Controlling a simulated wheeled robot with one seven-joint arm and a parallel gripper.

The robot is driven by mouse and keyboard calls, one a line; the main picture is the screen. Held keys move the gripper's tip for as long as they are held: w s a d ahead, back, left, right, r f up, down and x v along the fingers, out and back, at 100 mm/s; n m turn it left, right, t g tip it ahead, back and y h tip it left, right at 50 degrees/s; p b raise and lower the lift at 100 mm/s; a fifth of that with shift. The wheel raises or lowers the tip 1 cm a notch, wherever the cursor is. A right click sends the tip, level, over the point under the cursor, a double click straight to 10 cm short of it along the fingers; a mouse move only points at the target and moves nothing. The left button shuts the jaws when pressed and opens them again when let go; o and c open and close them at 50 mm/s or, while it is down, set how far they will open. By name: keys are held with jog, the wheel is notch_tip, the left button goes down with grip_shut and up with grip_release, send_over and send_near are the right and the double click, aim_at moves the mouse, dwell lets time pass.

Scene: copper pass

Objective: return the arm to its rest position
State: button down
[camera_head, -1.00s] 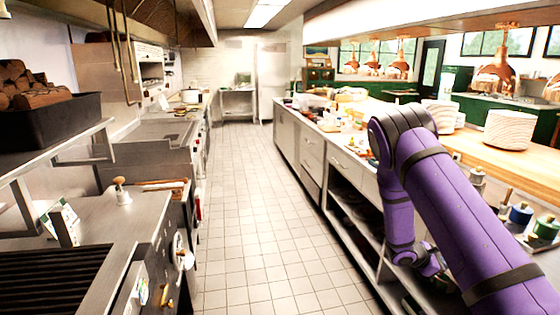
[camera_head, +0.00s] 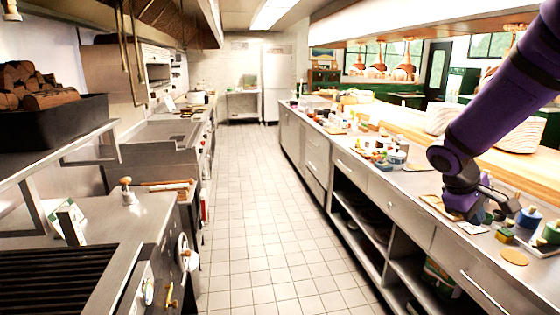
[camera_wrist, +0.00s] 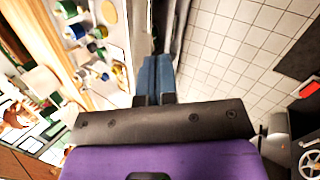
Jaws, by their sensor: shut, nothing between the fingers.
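My purple arm (camera_head: 510,90) comes in from the upper right in the head view and slopes down to its wrist over the right-hand counter (camera_head: 375,185). My gripper shows in the wrist view (camera_wrist: 154,78) as two blue fingers lying together, with nothing between them. In the wrist view the fingers lie across the picture between the counter items and the tiled floor. In the head view the fingers are small and hard to tell from the dark wrist parts.
Blue (camera_head: 528,217) and green (camera_head: 551,232) containers stand on the counter close to my wrist. Plate stacks (camera_head: 440,119) sit behind. Copper lamps (camera_head: 404,67) hang above the pass. The tiled aisle (camera_head: 255,220) is clear; a grill (camera_head: 60,280) lines the left.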

jog(key=s+a+r+m+t+y, duration=0.1)
jog(key=s+a+r+y, duration=0.1)
jog(key=s+a+r, duration=0.2)
jog(key=s+a+r+m+t+y, duration=0.2)
jog(key=s+a+r, duration=0.2)
jog(key=s, duration=0.6)
jog(key=s+a+r+m+t+y, duration=0.1)
jog(key=s+a+r, duration=0.3)
jog(key=s, duration=0.4)
jog(key=shift+a+r+m+t+y, duration=0.4)
jog(key=shift+t+y, duration=0.1)
jog(key=shift+y, duration=0.2)
